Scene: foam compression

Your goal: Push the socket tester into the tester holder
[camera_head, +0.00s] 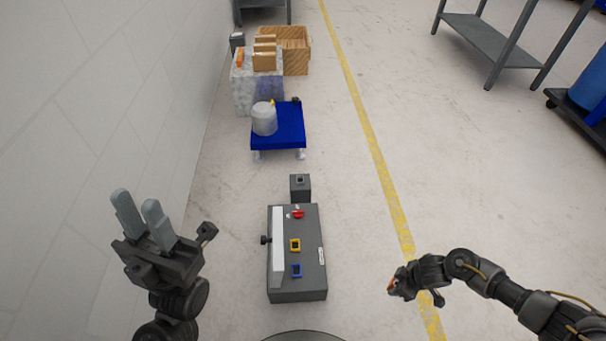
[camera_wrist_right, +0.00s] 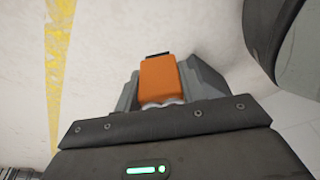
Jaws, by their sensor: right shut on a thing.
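The socket tester appears to be the orange block with a dark end (camera_wrist_right: 160,80), held between the grey fingers of my right gripper (camera_wrist_right: 172,82). In the head view only a small orange bit shows at my right gripper (camera_head: 393,287), right of the grey box (camera_head: 310,285) and apart from it. The box top carries a yellow-framed socket (camera_head: 295,245), a blue-framed socket (camera_head: 296,270) and a red knob (camera_head: 298,214). A small grey block with an opening (camera_head: 300,186) stands behind it. Which one is the tester holder I cannot tell. My left gripper (camera_head: 138,213) is raised, open and empty at the left.
A blue cart (camera_head: 290,125) with a whitish container (camera_head: 264,118) stands farther back, before a pale block (camera_head: 257,92) with cartons. A wall (camera_head: 100,90) runs along the left. A yellow floor line (camera_head: 365,140) passes on the right. Floor between box and right gripper is clear.

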